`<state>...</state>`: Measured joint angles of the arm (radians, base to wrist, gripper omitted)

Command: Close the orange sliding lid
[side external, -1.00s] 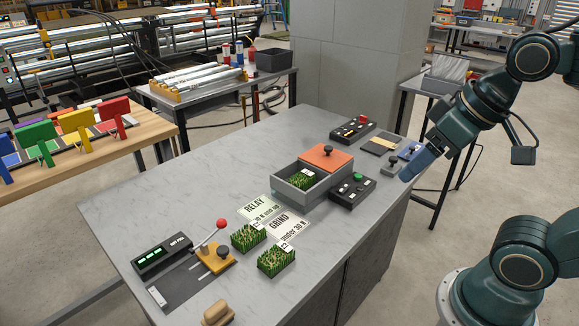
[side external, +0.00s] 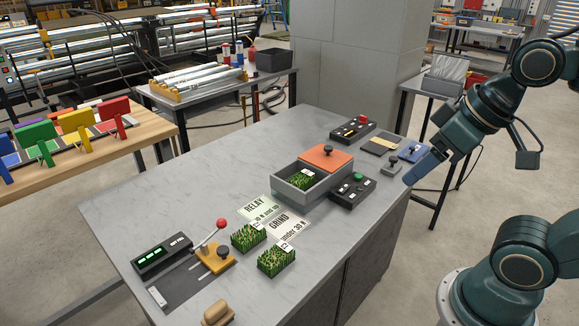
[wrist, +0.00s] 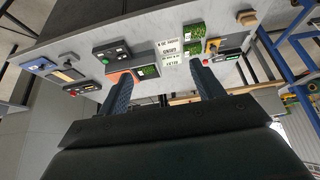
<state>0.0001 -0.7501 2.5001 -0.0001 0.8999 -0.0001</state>
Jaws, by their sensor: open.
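The orange sliding lid (side external: 327,157) with a dark knob covers the far part of a grey box (side external: 293,195) on the table. The near part of the box is uncovered, and a green turf piece (side external: 301,179) shows inside. In the wrist view the lid (wrist: 122,75) is partly hidden behind a finger, with the turf in the box (wrist: 148,71) beside it. My gripper (side external: 414,178) is off the table's right edge, to the right of the box and apart from it. In the wrist view its two fingers (wrist: 160,88) stand apart with nothing between them.
A control box with a green button (side external: 353,190) stands right beside the grey box. A red-button box (side external: 357,129) is behind it. A dark-knobbed block (side external: 391,165) lies near my gripper. Two turf pieces (side external: 275,260) and label cards (side external: 281,224) lie in front.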

